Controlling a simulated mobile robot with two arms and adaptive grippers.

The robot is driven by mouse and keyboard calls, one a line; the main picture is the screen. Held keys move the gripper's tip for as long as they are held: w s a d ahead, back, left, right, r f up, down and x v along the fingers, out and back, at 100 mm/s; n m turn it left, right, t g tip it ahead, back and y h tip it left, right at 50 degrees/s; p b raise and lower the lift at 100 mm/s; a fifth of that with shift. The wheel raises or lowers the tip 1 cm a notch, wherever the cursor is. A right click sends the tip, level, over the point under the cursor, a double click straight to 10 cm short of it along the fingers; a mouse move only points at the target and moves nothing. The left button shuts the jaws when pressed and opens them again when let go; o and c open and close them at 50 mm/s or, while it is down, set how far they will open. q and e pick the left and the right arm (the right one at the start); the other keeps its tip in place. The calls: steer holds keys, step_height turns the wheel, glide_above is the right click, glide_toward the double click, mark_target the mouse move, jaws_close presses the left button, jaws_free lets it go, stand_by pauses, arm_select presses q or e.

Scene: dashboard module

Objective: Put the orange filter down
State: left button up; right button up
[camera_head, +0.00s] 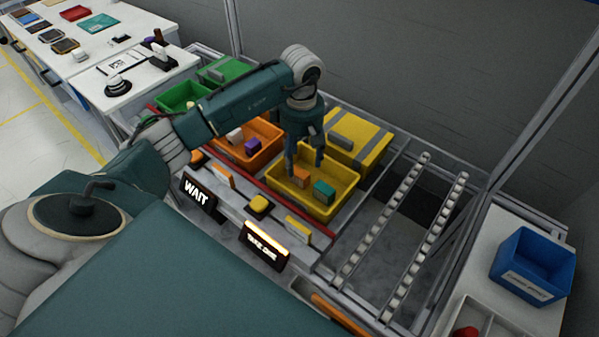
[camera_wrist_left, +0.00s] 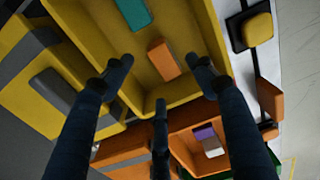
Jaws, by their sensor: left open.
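The orange filter (camera_head: 301,178) is a small orange block inside the yellow bin (camera_head: 330,210), beside a teal block (camera_head: 324,191). In the left wrist view the orange filter (camera_wrist_left: 163,60) lies just past my spread fingertips, with the teal block (camera_wrist_left: 134,13) farther up. My left gripper (camera_head: 304,166) is over the yellow bin, pointing down, open and holding nothing. Its fingers (camera_wrist_left: 163,76) show apart in the left wrist view. I cannot tell whether a fingertip touches the filter. My right gripper is not in view.
An orange bin (camera_head: 236,150) with a purple and a white block stands left of the yellow bin. A yellow lidded box (camera_head: 366,143) is behind it. Roller rails (camera_head: 408,225) lie to the right, then a blue bin (camera_head: 533,266). Lit signs (camera_head: 264,245) stand in front.

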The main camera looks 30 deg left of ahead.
mark_target(301, 170)
arm_select(q)
steer(key=shift+s+f+p, duration=0.1)
steer(key=shift+f+p, duration=0.35)
steer(key=shift+f, duration=1.55)
steer(key=c, duration=1.2)
steer(key=shift+c, duration=0.3)
steer(key=shift+r, duration=0.15)
